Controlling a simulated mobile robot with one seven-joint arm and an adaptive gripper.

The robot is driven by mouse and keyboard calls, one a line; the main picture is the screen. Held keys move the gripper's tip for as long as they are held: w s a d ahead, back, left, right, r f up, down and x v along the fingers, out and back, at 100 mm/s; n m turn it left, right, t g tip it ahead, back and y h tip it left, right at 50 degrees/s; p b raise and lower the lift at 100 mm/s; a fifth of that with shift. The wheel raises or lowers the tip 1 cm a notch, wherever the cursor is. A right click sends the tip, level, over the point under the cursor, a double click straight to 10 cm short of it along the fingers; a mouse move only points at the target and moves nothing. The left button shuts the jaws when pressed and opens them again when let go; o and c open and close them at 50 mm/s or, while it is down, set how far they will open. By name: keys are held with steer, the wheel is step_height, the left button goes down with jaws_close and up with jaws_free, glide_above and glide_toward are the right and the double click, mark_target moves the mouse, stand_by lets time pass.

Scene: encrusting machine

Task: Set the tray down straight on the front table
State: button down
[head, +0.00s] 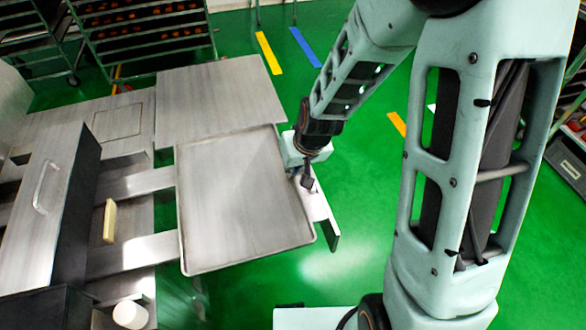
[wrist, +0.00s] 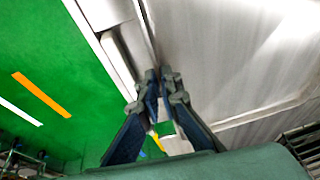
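The tray (head: 240,205) is a flat, empty grey metal tray with a low raised rim, in the middle of the head view. It looks roughly level and slightly turned. My gripper (head: 307,180) is at its right edge. In the wrist view the fingertips (wrist: 160,75) close around the rim of the tray (wrist: 235,60). A bare steel table top (head: 215,100) lies just beyond the tray's far edge; which surface is the front table is not certain. What lies under the tray is hidden, so I cannot tell whether it rests on anything.
Two metal rails (head: 130,255) run from the machine (head: 45,205) to the tray's left edge. A pale yellow block (head: 110,221) and a white cylinder (head: 130,315) are at the left. Wheeled racks (head: 150,35) stand at the back. Green floor is open to the right.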

steer(key=c, duration=2.2)
jaws_free()
steer(key=shift+f, duration=0.1)
steer(key=shift+o, duration=0.2)
steer(key=shift+r, duration=0.55)
steer(key=p+v, duration=0.2)
steer(key=v, duration=0.9)
steer(key=shift+s, duration=0.15)
